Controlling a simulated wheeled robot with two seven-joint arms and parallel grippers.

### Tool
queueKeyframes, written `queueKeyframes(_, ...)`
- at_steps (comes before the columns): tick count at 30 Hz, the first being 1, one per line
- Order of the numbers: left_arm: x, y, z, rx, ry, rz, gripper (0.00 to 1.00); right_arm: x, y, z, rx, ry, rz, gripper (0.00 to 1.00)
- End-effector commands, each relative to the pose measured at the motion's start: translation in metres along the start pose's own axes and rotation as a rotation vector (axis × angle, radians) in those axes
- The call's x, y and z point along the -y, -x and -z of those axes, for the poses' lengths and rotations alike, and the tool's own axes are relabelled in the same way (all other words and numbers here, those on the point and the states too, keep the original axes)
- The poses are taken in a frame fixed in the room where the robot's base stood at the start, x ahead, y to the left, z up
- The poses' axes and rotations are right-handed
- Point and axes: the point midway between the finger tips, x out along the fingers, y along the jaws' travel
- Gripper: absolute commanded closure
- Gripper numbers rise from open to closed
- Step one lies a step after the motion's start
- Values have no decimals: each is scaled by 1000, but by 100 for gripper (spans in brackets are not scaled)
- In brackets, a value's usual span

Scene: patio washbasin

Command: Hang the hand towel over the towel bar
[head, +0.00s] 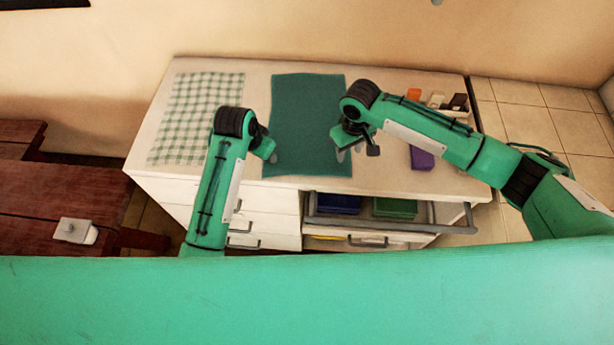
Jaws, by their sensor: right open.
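A plain dark teal cloth (300,120) lies flat on the white counter (260,82), its near edge close to the counter's front. A green-and-white checked cloth (200,110) lies flat to its left. I cannot tell for certain which is the hand towel. A grey bar (390,224) runs along the counter's front at the right, with nothing over it. My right gripper (357,152) is open and empty at the teal cloth's right edge. My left gripper (270,155) is at the teal cloth's left edge; its fingers are too small to read.
A purple block (421,158) lies right of my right gripper. Orange, white and dark items stand at the back right. Blue (338,203) and green (395,208) items sit in the opening behind the bar. A red-brown table (50,205) with a small white item (77,231) stands left.

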Motion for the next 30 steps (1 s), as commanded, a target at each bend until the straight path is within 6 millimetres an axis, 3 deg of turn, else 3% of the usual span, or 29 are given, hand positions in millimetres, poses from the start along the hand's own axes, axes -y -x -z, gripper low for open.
queueKeyframes(6,0,-34,-12,3,1,-2,58,1,-36,-1,3,0,1,58)
queueKeyframes(12,0,-56,-18,2,1,-1,58,1,-58,0,1,1,0,58)
queueKeyframes(30,0,-67,-22,1,1,0,58,1,-70,0,-1,2,1,58)
